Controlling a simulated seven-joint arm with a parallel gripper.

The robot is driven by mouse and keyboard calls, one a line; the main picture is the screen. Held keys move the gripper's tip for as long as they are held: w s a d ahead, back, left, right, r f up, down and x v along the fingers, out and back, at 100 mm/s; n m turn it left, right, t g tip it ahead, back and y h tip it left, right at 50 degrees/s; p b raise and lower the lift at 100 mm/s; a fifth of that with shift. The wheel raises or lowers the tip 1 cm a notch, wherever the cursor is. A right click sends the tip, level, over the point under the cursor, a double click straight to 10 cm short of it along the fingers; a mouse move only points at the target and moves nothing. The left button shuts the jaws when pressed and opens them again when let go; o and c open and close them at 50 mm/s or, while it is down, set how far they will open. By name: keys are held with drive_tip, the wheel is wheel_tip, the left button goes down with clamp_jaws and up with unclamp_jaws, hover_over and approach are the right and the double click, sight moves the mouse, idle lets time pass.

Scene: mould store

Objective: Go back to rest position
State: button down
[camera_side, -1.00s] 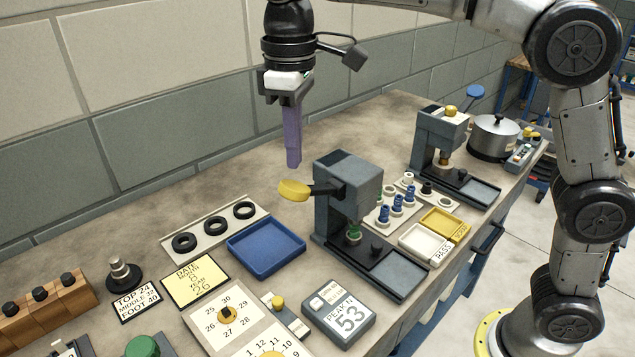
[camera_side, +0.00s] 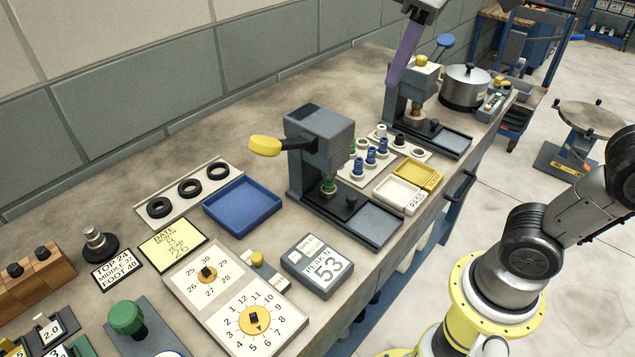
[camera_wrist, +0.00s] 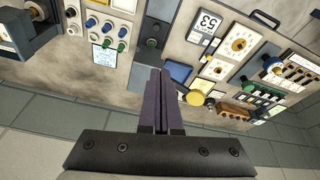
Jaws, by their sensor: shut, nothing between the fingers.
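My gripper (camera_side: 396,78) shows at the top of the side view, with its long purple fingers pointing down and to the left. It is in the air above the bench, close in the picture to the far press (camera_side: 398,104); I cannot tell the gap between them. In the wrist view my gripper's fingers (camera_wrist: 161,75) lie together, shut and empty.
The near press with a yellow lever (camera_side: 318,150) stands mid-bench. A blue tray (camera_side: 243,226), a white PASS tray (camera_side: 383,193) and a yellow tray (camera_side: 430,180) lie around it. A metal pot (camera_side: 463,97) stands at the far end. Several black rings lie at left.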

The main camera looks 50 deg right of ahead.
drive_tip(key=s+d+f+m+t, duration=0.2)
drive_tip(key=s+d+f, duration=0.1)
drive_tip(key=s+f, duration=0.6)
wheel_tip(320, 180, down, 5)
drive_tip(key=shift+d+r+m+t, duration=0.2)
drive_tip(key=shift+d+m+t, duration=0.1)
drive_tip(key=shift+d, duration=0.05)
drive_tip(key=shift+s, duration=0.1)
